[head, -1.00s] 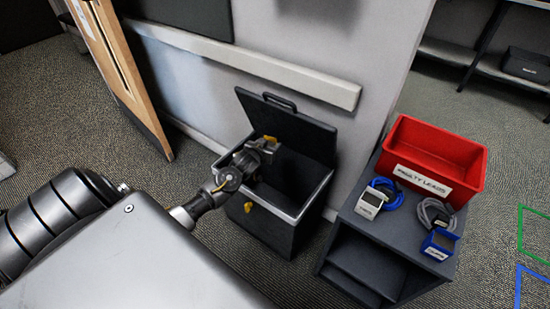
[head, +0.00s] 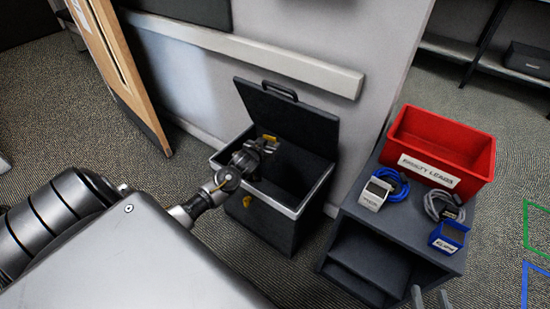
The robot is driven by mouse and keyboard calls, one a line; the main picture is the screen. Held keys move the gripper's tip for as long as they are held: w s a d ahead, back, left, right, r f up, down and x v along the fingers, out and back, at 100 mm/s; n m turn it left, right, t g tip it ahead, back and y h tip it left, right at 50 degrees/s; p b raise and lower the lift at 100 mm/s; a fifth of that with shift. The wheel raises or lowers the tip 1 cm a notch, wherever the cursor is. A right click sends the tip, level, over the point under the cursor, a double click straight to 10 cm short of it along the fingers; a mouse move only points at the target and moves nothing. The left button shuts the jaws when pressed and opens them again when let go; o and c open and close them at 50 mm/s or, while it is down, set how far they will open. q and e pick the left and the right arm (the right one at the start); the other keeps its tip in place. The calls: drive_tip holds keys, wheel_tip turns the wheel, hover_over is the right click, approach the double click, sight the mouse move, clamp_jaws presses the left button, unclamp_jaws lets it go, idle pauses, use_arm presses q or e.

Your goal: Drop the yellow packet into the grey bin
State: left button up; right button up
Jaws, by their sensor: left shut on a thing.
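The grey bin (head: 238,222) stands on the carpet against the wall, with its dark lid (head: 287,120) raised and leaning back. My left gripper (head: 268,146) is over the bin's opening, near the raised lid. It is shut on the yellow packet (head: 269,138), of which only a small part shows; the fingers hide the rest. My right gripper (head: 431,297) shows only as two grey fingertips at the bottom edge, apart, with nothing seen between them.
Right of the bin, a dark shelf unit (head: 350,225) carries a red crate (head: 455,150), a white device (head: 373,194) with a blue cable, a grey cable and a blue device (head: 448,237). A wooden door (head: 118,70) stands at left.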

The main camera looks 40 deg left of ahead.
use_arm(q)
drive_tip(key=shift+f, duration=0.2)
use_arm(e)
drive_tip(key=shift+a+r+t+y, duration=0.4)
drive_tip(key=shift+a+r+y, duration=0.1)
drive_tip(key=shift+r, duration=0.35)
use_arm(q)
drive_tip(key=o, duration=1)
drive_tip(key=shift+o, duration=0.2)
drive_tip(key=shift+s+r, duration=0.15)
drive_tip(key=shift+s, duration=0.1)
drive_tip(key=p+v, duration=0.3)
drive_tip(key=v, duration=0.7)
use_arm(e)
drive_tip(key=s+d+f+m+g+h, duration=0.1)
drive_tip(key=s+d+f+g+h, duration=0.3)
drive_tip(key=f, duration=0.5)
drive_tip(key=d+g, duration=0.2)
drive_tip(key=d, duration=0.1)
drive_tip(key=shift+d+m+g+h, duration=0.2)
drive_tip(key=shift+m+g+h, duration=0.1)
drive_tip(key=shift+m+h, duration=0.1)
